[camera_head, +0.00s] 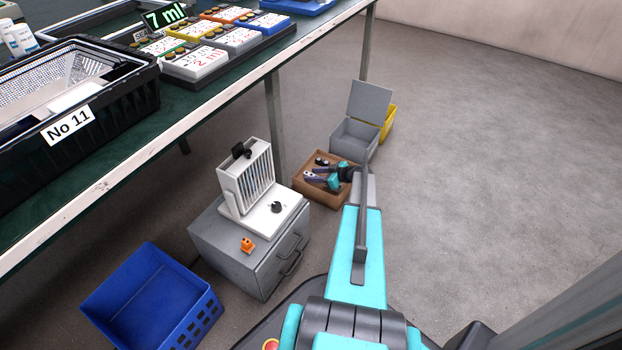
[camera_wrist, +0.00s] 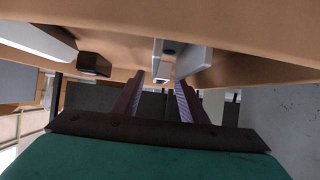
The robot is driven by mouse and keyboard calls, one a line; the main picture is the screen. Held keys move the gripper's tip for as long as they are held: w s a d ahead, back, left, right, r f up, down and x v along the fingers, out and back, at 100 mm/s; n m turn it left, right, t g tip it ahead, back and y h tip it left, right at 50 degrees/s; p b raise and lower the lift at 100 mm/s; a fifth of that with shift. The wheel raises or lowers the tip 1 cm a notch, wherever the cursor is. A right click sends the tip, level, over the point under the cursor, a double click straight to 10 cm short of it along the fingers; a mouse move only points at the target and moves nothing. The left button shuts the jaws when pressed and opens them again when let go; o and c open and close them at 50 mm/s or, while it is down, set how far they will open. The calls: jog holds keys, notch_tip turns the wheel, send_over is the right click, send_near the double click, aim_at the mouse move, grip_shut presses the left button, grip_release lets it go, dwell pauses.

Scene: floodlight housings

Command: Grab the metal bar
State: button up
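My gripper (camera_head: 312,174) reaches into the brown cardboard box (camera_head: 320,200) on the floor. In the wrist view my gripper (camera_wrist: 158,88) is open, with a clear gap between its two purple-grey ridged fingers. A pale grey metal piece (camera_wrist: 196,62), which looks like the metal bar, lies just beyond the right fingertip. A narrower pale part (camera_wrist: 157,62) shows beyond the gap, and I cannot tell if it belongs to the same piece. Neither finger is clearly closed on anything. In the head view a small pale thing shows near the fingertips, too small to identify.
A dark block (camera_wrist: 94,64) is also in the box. A grey open-lidded bin (camera_head: 356,138) and a yellow bin (camera_head: 388,122) stand behind it. A grey cabinet (camera_head: 232,250) with a white heater (camera_head: 246,178) is left, near a blue crate (camera_head: 150,300). Floor at right is clear.

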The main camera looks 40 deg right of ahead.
jog(key=shift+c, duration=0.3)
grip_shut()
jog(key=shift+r, duration=0.1)
jog(key=shift+r+p, duration=0.8)
jog(key=shift+r, duration=0.65)
jog(key=s+d+p, duration=0.1)
jog(key=s+d, duration=0.1)
jog(key=d, duration=0.2)
jog(key=s+d+r+p, duration=0.1)
jog(key=s+d, duration=0.1)
jog(key=d, duration=0.2)
jog(key=s+d+p, duration=0.1)
jog(key=s+d, duration=0.2)
jog(key=d, duration=0.1)
jog(key=shift+d+r+p, duration=0.25)
jog(key=shift+r+p, duration=0.1)
jog(key=shift+s+d+r, duration=0.15)
jog(key=shift+s+d, duration=0.4)
jog(key=shift+d, duration=0.1)
